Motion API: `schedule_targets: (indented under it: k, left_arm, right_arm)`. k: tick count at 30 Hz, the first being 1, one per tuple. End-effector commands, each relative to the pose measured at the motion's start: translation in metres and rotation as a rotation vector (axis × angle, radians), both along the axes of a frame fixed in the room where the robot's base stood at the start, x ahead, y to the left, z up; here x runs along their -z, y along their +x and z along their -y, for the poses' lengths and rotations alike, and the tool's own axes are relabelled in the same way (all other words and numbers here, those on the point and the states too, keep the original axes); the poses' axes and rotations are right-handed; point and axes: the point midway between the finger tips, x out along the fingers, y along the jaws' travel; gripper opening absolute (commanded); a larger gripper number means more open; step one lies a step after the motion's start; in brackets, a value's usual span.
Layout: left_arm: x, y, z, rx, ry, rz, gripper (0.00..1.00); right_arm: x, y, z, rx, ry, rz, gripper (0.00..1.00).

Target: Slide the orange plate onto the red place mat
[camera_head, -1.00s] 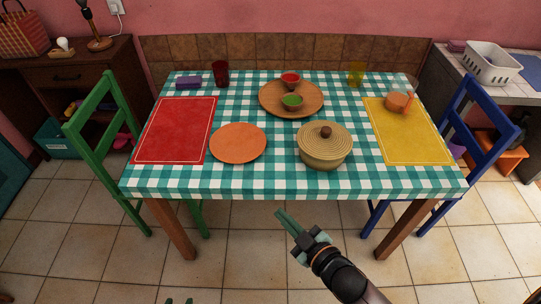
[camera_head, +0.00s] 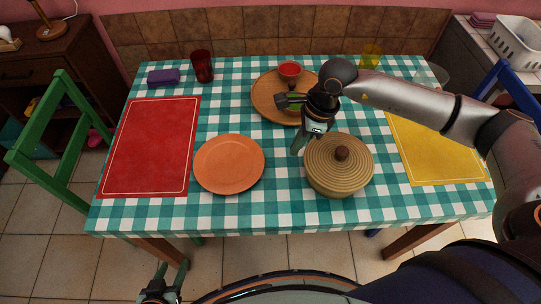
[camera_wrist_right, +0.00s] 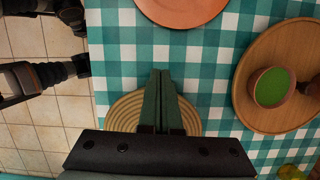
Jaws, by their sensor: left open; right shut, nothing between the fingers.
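Nothing is on the mat. My right gripper (camera_head: 298,148) points down above the table, right of the plate and apart from it, at the left side of the lidded pot. In the right wrist view its fingers (camera_wrist_right: 163,75) are together with nothing between them. The plate (camera_wrist_right: 182,10) shows at the top there, partly cut off. My left gripper (camera_head: 172,270) is open and empty, in front of the table's near edge.
The ridged tan pot (camera_head: 325,175) stands close right of my right gripper. A round wooden tray (camera_head: 265,97) with bowls lies behind, partly hidden by my right arm. A yellow mat (camera_head: 440,155) is at right. A purple block (camera_head: 163,77) and red cup (camera_head: 202,66) stand behind the red mat.

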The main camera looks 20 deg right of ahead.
Motion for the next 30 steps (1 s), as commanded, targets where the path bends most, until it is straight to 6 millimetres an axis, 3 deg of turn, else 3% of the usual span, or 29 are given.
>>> schedule_targets:
  k: [5, 18, 24, 30]
  left_arm:
    - [-0.001, 0.0, 0.0, 0.0, 0.0, -0.001, 0.5]
    - [-0.004, -0.001, 0.0, -0.001, 0.0, -0.003, 0.5]
    - [-0.011, -0.001, 0.0, -0.001, 0.0, -0.003, 0.5]
    - [-0.012, -0.001, 0.0, -0.001, 0.0, -0.003, 0.5]
  right_arm:
    - [0.013, 0.003, 0.004, -0.003, -0.031, 0.006, 0.0]
    - [0.1, 0.01, -0.018, -0.003, -0.027, 0.004, 0.0]
    - [0.095, 0.02, -0.045, -0.004, -0.025, 0.009, 0.0]
    - [0.096, 0.024, -0.054, -0.002, -0.026, 0.008, 0.0]
